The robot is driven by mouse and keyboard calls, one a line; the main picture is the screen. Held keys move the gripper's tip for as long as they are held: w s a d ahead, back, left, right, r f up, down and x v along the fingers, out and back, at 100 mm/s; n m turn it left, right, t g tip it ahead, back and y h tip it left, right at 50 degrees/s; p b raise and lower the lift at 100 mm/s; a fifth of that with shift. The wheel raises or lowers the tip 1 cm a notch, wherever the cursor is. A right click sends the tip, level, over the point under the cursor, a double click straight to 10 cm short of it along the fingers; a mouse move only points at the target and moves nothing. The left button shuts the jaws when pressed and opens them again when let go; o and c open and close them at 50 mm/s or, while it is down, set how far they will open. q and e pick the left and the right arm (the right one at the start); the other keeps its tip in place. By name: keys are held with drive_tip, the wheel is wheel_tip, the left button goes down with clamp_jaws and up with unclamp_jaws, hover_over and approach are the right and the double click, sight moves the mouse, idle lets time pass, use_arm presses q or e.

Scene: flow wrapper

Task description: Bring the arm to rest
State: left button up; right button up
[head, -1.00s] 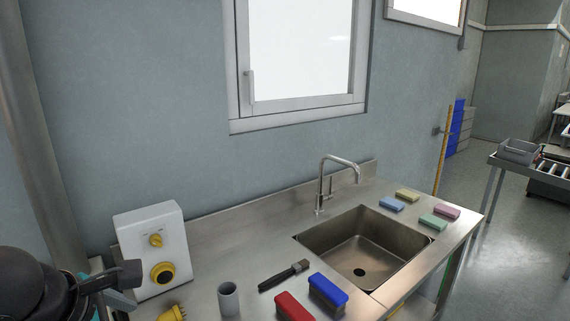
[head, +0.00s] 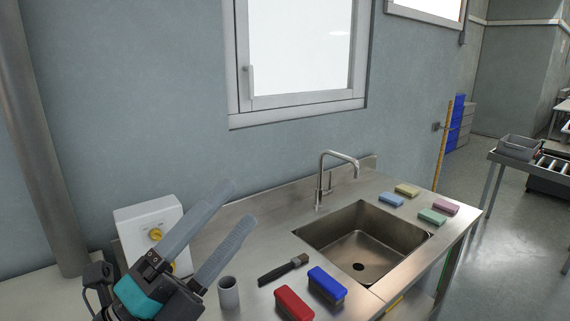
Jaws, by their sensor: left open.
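My left gripper (head: 218,225) is in the lower left of the head view, with its two long grey fingers spread apart and pointing up and to the right. It is open, and nothing shows between the fingers. It is in front of the white control box (head: 147,217) and hides part of it, including much of the lower knob. A grey cup (head: 228,293) stands on the steel counter just right of and below the fingers. My right gripper is not in view.
The steel counter (head: 235,245) holds a dark-handled brush (head: 284,269), a red brush (head: 294,303), a blue brush (head: 327,285) and several coloured sponges (head: 432,215). A sink (head: 363,245) with a tall faucet (head: 327,175) is set in it. A window (head: 300,60) is above.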

use_arm(q)
drive_tip(key=w+a+f+n+t+y, duration=0.45)
drive_tip(key=a+n+y, duration=0.25)
drive_tip(key=n+y, duration=0.45)
drive_tip(key=s+a+f+n+g+y, duration=0.1)
drive_tip(key=a+f+n+g+y, duration=0.2)
drive_tip(key=f+n, duration=0.3)
drive_tip(key=s+a+f+n+g+y, duration=0.1)
drive_tip(key=a+f+n+g+y, duration=0.25)
drive_tip(key=f, duration=0.55)
drive_tip(key=s+d+f+n+g+h, duration=0.1)
drive_tip(key=s+d+f+n+g, duration=0.15)
drive_tip(key=s+f+g, duration=0.5)
drive_tip(key=s+d+f+n+g+h, duration=0.1)
drive_tip(key=s+d+f+n+g, duration=0.3)
drive_tip(key=s+f, duration=0.65)
wheel_tip(320, 180, down, 28)
drive_tip(key=s+a+m+g+b, duration=0.2)
drive_tip(key=a+b, duration=0.1)
drive_tip(key=b, duration=0.2)
drive_tip(key=s+a+f+g+b, duration=0.1)
drive_tip(key=s+f+b, duration=0.4)
drive_tip(key=s+f, duration=1)
wheel_tip(320, 180, down, 3)
drive_tip(key=shift+a+f, duration=0.1)
drive_tip(key=shift+a, duration=0.55)
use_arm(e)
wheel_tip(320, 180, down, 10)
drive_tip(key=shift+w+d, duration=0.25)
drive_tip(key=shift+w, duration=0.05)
